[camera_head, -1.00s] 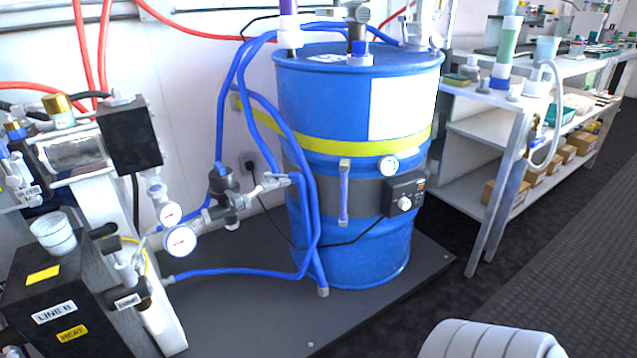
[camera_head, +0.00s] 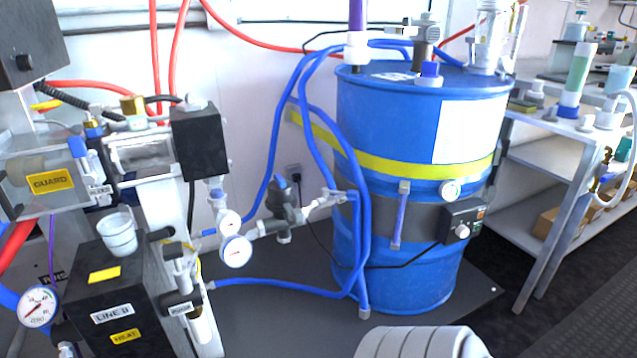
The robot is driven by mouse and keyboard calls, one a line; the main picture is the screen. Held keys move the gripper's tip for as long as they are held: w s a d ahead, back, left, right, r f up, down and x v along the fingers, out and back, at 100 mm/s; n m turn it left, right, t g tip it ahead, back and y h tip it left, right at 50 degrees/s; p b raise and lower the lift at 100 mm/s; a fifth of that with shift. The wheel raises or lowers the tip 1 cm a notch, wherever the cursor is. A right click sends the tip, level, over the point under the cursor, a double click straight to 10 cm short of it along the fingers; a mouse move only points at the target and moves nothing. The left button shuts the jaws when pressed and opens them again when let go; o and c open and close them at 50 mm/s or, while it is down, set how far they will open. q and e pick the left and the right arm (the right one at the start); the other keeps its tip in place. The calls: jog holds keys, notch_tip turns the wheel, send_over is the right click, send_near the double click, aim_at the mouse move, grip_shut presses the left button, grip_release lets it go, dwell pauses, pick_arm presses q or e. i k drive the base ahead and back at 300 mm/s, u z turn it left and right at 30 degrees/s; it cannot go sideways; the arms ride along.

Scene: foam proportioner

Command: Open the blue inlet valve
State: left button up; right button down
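Several blue parts show, and I cannot tell for sure which one is the blue inlet valve. A small blue handle (camera_head: 77,147) sits on the fittings at the left, above a small white tag (camera_head: 100,190) too small to read surely. A dark grey valve body (camera_head: 283,205) with a blue top stands in the pipe between the gauges and the drum. Neither of my grippers is in view. A white ribbed part of my arm shows at the bottom edge, right of centre.
A black box (camera_head: 113,317) labelled "LINE B" and "HEAT" stands at lower left, with a white cup (camera_head: 117,234) on it. Two round gauges (camera_head: 235,251) sit by the pipe. Blue hoses (camera_head: 290,286) loop to the drum. A white bench (camera_head: 560,130) stands at right.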

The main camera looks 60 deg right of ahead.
aim_at(325, 191)
jog(key=i, duration=0.45)
jog(key=z, duration=0.9)
